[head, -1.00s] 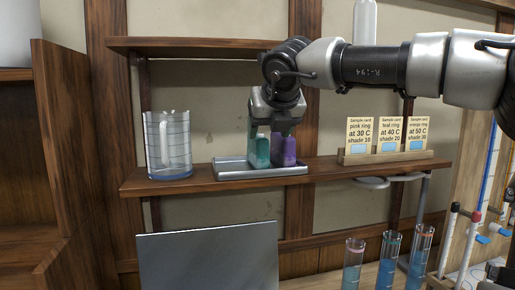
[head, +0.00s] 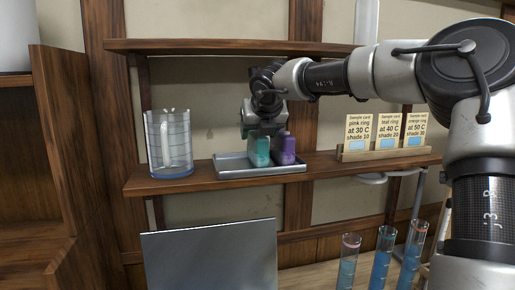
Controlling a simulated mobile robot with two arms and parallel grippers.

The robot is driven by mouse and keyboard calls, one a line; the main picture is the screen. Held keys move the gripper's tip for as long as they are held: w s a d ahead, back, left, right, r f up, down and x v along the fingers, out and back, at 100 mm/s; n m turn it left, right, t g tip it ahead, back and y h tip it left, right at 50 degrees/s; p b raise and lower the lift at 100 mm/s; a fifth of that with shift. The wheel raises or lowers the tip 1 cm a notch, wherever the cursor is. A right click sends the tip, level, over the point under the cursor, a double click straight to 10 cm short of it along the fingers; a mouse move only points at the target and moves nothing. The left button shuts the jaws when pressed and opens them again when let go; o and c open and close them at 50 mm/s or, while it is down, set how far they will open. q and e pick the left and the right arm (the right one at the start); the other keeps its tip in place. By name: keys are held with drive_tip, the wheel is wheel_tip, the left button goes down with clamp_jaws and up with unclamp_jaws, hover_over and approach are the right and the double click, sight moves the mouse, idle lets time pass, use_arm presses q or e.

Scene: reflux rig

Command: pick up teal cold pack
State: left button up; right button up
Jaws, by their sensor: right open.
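The teal cold pack (head: 260,152) stands upright in a grey metal tray (head: 231,172) on the wooden shelf. A purple pack (head: 286,149) stands just to its right in the same tray. My right gripper (head: 261,131) reaches in from the right and points down over the teal pack. It is open, its fingers around or just above the pack's top; contact cannot be made out. My left gripper does not show.
A glass beaker (head: 169,146) stands left of the tray on the shelf (head: 330,168). Sample cards (head: 387,131) stand in a wooden holder to the right. An upper shelf (head: 220,46) runs just above my gripper. Tubes of blue liquid (head: 381,258) stand lower right.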

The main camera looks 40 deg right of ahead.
clamp_jaws()
drive_tip(key=shift+r, duration=0.15)
